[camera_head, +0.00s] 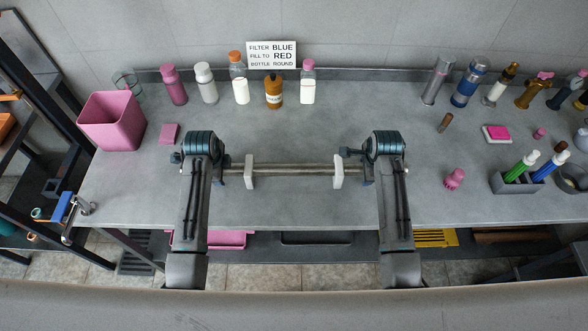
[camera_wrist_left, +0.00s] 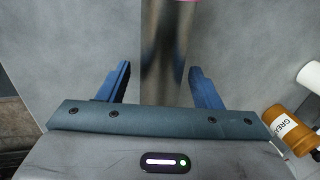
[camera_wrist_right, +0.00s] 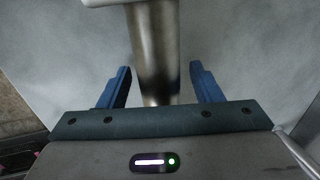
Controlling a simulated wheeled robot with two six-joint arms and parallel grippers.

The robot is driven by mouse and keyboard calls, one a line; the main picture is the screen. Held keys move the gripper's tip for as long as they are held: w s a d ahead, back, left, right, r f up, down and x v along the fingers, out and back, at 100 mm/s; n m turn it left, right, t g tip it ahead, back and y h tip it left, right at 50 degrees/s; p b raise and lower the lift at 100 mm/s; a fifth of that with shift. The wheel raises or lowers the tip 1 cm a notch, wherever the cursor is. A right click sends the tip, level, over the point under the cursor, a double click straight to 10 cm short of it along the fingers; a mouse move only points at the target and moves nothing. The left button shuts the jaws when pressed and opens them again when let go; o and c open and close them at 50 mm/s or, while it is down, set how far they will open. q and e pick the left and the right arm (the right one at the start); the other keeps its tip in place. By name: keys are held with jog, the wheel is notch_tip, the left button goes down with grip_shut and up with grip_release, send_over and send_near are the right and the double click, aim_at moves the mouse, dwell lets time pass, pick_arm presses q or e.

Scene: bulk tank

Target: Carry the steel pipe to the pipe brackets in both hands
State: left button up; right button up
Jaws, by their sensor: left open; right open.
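The steel pipe (camera_head: 293,169) lies level, left to right, across the front middle of the bench. It meets two white upright pipe brackets, the left one (camera_head: 249,172) and the right one (camera_head: 338,170). I cannot tell exactly how it sits in them. My left gripper (camera_head: 201,165) is over the pipe's left end, open. In the left wrist view the pipe (camera_wrist_left: 162,50) runs between its spread blue fingers. My right gripper (camera_head: 384,165) is over the right end, also open. The pipe (camera_wrist_right: 155,50) runs between its fingers, with gaps at the sides.
A pink bin (camera_head: 112,120) and a pink block (camera_head: 169,133) are at left. Several bottles stand along the back by a sign (camera_head: 271,54). A pink knob (camera_head: 454,178) and a grey marker holder (camera_head: 515,184) are at right. The bench behind the pipe is clear.

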pick_arm(q)
grip_shut()
pick_arm(e)
grip_shut()
pick_arm(q)
jog(key=shift+r, duration=0.15)
pick_arm(e)
jog(key=shift+r, duration=0.15)
